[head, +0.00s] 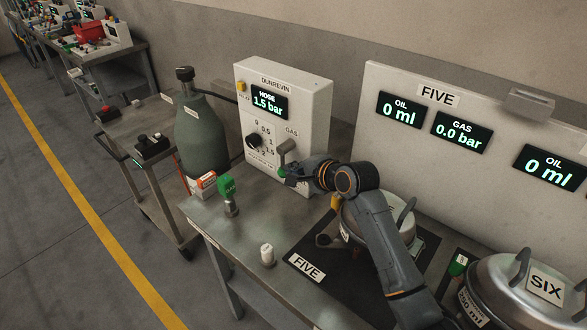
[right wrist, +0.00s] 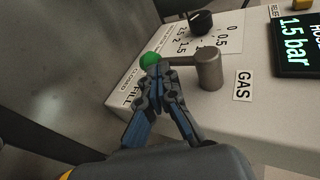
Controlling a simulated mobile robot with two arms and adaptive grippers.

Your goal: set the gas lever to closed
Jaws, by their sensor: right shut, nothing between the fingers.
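The gas lever (head: 287,147) is a grey handle on a round pivot, on the front of the white Dunrevin box (head: 318,95), under the word GAS. In the right wrist view the gas lever (right wrist: 190,60) runs from its pivot to a green ball knob (right wrist: 151,61), near the printed words CLOSED and FILL. My left gripper is not in view.
The box display (head: 270,102) reads HOSE 1.5 bar, with a black dial (head: 256,141) below. A grey-green cylinder (head: 201,135) stands left of the box. A green-topped GAS fitting (head: 229,193) and a white cap (head: 267,254) stand on the metal bench (head: 240,235). Panel FIVE (head: 466,97) shows 0.0 bar.

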